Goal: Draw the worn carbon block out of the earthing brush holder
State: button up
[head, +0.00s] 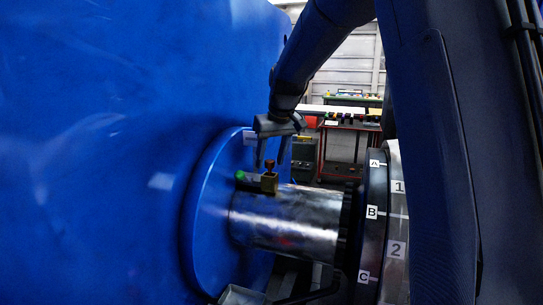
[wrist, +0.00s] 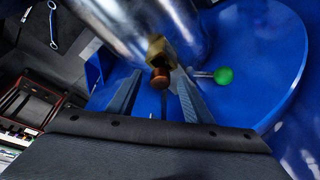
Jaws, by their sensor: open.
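The earthing brush holder (head: 269,183) is a small brass-coloured box on top of the shiny metal shaft (head: 290,222). A copper-brown piece (head: 269,166) stands up out of it; I cannot tell whether this is the carbon block or a cap on it. In the wrist view the holder (wrist: 160,50) and the brown piece (wrist: 160,78) show at the upper middle. My gripper (head: 270,164) is open, its fingers pointing down around or close above the brown piece. In the wrist view the fingers (wrist: 156,92) lie on both sides of it, apart from it.
A green ball-ended lever (head: 240,175) is beside the holder, close to the fingers; its ball also shows in the wrist view (wrist: 223,75). A large blue housing (head: 100,150) fills the left. A ring labelled A, B, C (head: 373,215) stands at the right. A bench (head: 350,125) is behind.

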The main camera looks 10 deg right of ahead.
grip_shut()
jog(key=shift+r+p, duration=2.15)
jog(key=shift+r, duration=0.8)
